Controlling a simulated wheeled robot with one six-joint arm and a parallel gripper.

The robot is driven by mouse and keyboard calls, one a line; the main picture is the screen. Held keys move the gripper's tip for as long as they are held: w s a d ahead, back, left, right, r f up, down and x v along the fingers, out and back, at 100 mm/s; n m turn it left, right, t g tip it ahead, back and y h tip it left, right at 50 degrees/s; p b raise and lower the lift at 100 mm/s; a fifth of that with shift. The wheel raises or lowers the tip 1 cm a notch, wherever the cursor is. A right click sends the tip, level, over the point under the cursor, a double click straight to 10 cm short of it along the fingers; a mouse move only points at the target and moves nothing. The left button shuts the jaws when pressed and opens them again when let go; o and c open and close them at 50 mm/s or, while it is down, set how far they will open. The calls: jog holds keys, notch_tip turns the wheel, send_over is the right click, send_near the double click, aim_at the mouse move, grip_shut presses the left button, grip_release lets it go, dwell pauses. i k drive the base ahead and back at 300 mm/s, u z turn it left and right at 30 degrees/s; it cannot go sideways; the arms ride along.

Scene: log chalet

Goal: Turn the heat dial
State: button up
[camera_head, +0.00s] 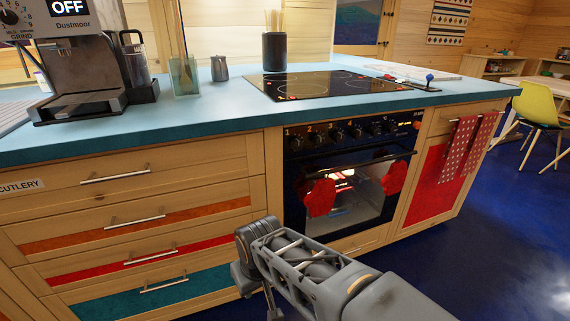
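A row of several dark round dials (356,131) runs along the black front panel of the oven (340,205), below the teal counter's edge. No label that I can read tells which is the heat dial. My arm reaches in from the lower right. My gripper (254,290) is at its far end, low in front of the wooden drawers and left of the oven, well below the dials and touching none of them. Its fingers are partly hidden by my wrist, so its opening does not show.
The oven door has a bar handle (360,163) with red mitts (320,197) hanging on it. A black glass cooktop (315,85) lies above, with a blue-knobbed lever (429,78) at its right. A coffee machine (80,80) stands left. Blue floor is free at right.

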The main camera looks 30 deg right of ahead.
aim_at(391, 129)
jog(key=u, duration=0.7)
jog(key=k, duration=0.75)
jog(key=z, duration=1.3)
jog(key=k, duration=0.5)
jog(key=z, duration=0.3)
jog(key=i, duration=0.25)
jog(key=z, duration=1.15)
jog(key=i, duration=0.8)
jog(key=u, duration=0.55)
